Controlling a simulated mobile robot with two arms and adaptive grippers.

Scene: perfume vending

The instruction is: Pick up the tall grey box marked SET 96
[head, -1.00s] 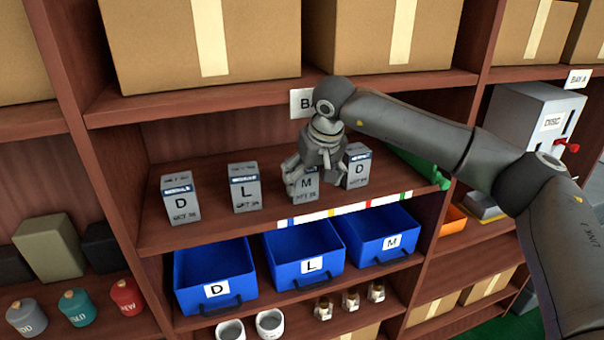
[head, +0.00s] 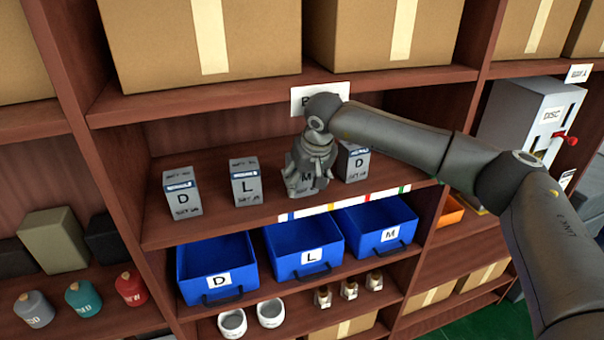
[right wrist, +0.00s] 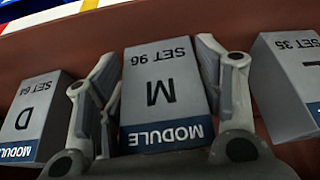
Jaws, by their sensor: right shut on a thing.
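The tall grey box marked M (head: 307,183) stands on the middle shelf, between an L box and a D box. In the right wrist view the same grey box (right wrist: 160,95) appears upside down and reads SET 96 and MODULE. My right gripper (head: 308,172) reaches it from above and is shut on it, with one finger against each side; in the right wrist view the fingers (right wrist: 160,90) flank the box. The gripper covers the box's upper part in the head view. My left gripper is not in view.
Close neighbours are a D box (head: 352,162) on the right and an L box (head: 245,182) on the left. Another D box (head: 182,192) stands further left. Blue bins (head: 217,268) sit below. The shelf above holds cardboard boxes (head: 200,45).

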